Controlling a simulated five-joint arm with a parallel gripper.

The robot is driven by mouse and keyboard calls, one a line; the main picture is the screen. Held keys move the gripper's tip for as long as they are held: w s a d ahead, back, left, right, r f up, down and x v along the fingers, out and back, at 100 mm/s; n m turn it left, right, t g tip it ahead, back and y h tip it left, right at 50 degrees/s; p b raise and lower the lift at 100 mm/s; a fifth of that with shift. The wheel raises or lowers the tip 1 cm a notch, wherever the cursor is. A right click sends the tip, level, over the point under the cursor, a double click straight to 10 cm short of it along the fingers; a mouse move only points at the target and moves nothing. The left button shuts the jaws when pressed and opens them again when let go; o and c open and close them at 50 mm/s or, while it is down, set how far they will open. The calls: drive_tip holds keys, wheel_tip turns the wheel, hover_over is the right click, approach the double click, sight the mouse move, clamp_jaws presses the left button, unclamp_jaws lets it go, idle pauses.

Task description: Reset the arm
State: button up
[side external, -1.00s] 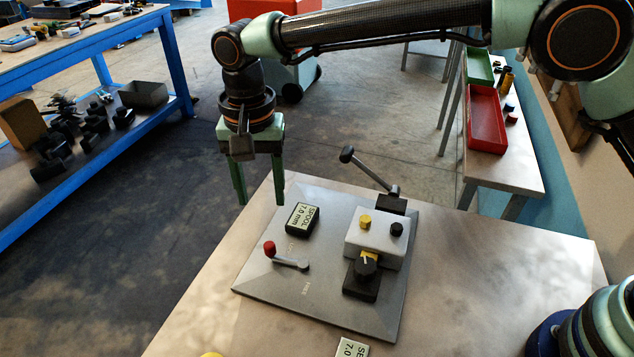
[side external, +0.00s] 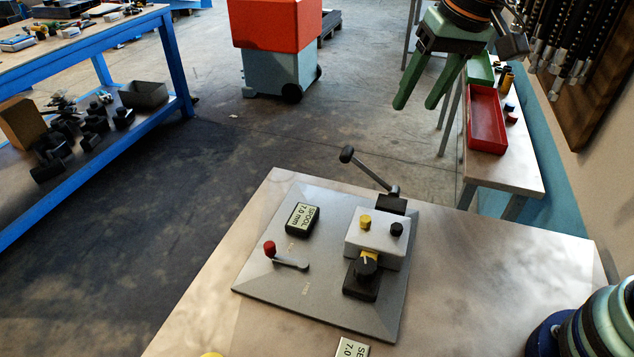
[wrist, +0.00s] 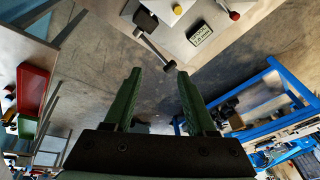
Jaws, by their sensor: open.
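My gripper (side external: 427,99) has two green fingers. In the side external view it is high at the upper right, well above and behind the table and touching nothing. In the wrist view the gripper (wrist: 163,75) shows its fingers spread with nothing between them. A grey base plate (side external: 330,305) lies on the table. Most of my arm is out of the side view.
The table (side external: 500,270) is clear to the right of the plate. A second display (side external: 352,347) is cut off at the front edge. Behind stand a side bench with a red tray (side external: 485,120) and a green tray (side external: 480,68), and a red-topped cabinet (side external: 277,45). A blue workbench (side external: 178,65) stands left.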

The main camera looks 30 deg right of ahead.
drive_tip(key=s+d+f+n+t+h, duration=0.1)
drive_tip(key=s+d+f+n+t, duration=0.1)
drive_tip(key=s+d, duration=0.7)
drive_tip(key=shift+d+f, duration=0.35)
drive_tip(key=shift+d, duration=0.4)
